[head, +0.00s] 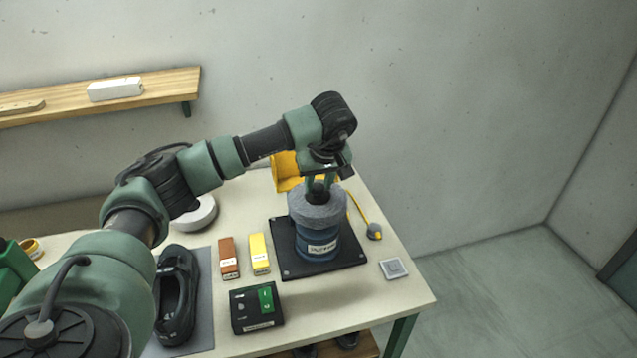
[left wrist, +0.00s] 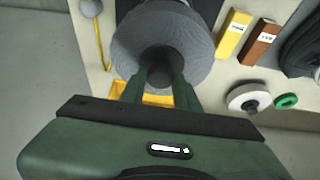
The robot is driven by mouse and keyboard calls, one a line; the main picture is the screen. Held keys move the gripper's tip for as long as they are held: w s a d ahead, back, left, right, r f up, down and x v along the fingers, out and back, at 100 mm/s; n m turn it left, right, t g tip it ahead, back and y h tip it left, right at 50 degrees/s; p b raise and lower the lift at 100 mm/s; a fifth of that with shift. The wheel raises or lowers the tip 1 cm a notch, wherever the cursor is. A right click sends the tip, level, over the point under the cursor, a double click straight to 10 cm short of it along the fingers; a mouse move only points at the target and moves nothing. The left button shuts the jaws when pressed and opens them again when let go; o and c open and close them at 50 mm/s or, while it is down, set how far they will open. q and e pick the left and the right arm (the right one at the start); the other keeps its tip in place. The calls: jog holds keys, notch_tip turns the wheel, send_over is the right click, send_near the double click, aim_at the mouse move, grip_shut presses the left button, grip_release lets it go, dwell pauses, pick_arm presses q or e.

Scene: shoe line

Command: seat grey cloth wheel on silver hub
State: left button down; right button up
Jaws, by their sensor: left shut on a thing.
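The grey cloth wheel (head: 317,209) lies flat over the top of a blue cylindrical machine (head: 318,243) with a white label. My left gripper (head: 320,184) points straight down over the wheel. In the left wrist view its fingers (left wrist: 160,92) are shut on the dark round piece at the wheel's centre, and the wheel (left wrist: 195,45) spreads around it. The silver hub is hidden under the wheel. I cannot tell whether a gap is left between wheel and machine. My right gripper is not in view.
The machine stands on a black base plate (head: 349,254). A yellow bin (head: 284,172) is behind. Brown (head: 229,261) and yellow (head: 259,252) bars, a black switch box (head: 256,309), a black shoe (head: 177,300) and a white disc (head: 197,214) are left. A grey square (head: 393,268) lies right.

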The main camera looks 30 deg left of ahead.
pick_arm(q)
jog(key=shift+f+b, duration=0.4)
jog(key=shift+f, duration=0.15)
jog(key=c, duration=1.3)
grip_release()
jog(key=shift+p+v, duration=1.95)
jog(key=shift+v, duration=0.9)
notch_tip(320, 180, up, 5)
jog(key=p, duration=0.3)
send_over(321, 205)
jog(key=s+d, duration=0.1)
jog(key=d, duration=0.1)
jog(key=shift+s+a, duration=0.15)
jog(key=shift+a, duration=0.1)
jog(key=shift+f, duration=0.1)
